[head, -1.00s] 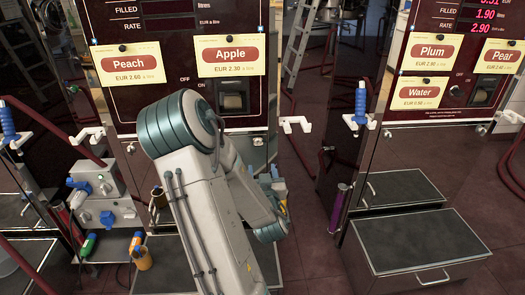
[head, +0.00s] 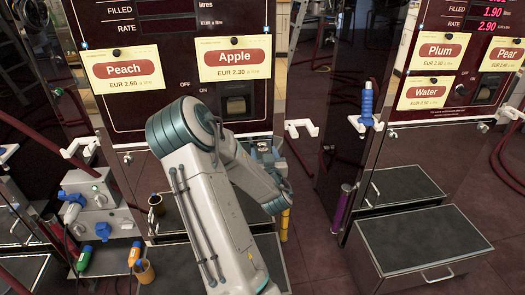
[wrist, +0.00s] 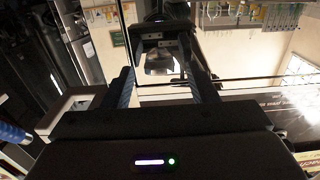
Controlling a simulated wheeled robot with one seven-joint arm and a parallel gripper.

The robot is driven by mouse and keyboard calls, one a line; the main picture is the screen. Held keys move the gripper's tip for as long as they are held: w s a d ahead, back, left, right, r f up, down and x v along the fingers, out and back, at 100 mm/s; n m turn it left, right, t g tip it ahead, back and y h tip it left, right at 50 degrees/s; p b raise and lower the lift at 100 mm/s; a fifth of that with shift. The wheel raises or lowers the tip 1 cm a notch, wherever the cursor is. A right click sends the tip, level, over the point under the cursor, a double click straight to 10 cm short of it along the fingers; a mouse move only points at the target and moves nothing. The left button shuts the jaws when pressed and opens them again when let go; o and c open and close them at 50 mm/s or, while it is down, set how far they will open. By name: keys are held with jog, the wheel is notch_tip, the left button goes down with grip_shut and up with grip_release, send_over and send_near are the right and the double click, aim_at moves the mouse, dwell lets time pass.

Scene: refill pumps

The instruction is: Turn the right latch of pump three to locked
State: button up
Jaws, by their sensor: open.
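The middle pump (head: 184,108) has a dark front with Peach and Apple cards. No pump number is readable, so I cannot tell which is pump three. A small silver fitting (head: 127,157), perhaps a latch, sits under this panel's left corner. The matching right corner is crowded by my gripper (head: 268,153), and I cannot make out a latch there. Another small fitting (head: 483,128) is under the right pump's panel.
Steps (head: 420,240) stand before the right pump. White hooks (head: 302,128) and a blue-handled nozzle (head: 367,103) stick out beside the pumps.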

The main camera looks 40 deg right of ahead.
jog(key=c, duration=1)
jog(key=shift+d+f+m+b, duration=0.1)
jog(key=shift+m+b, duration=0.2)
jog(key=shift+b, duration=0.1)
jog(key=m+b, duration=0.3)
jog(key=b, duration=0.1)
jog(key=shift+f+m, duration=0.15)
jog(key=shift+m, duration=0.15)
jog(key=shift+s+d+m+b, duration=0.1)
jog(key=shift+m+b, duration=5.2)
jog(key=shift+m, duration=1.5)
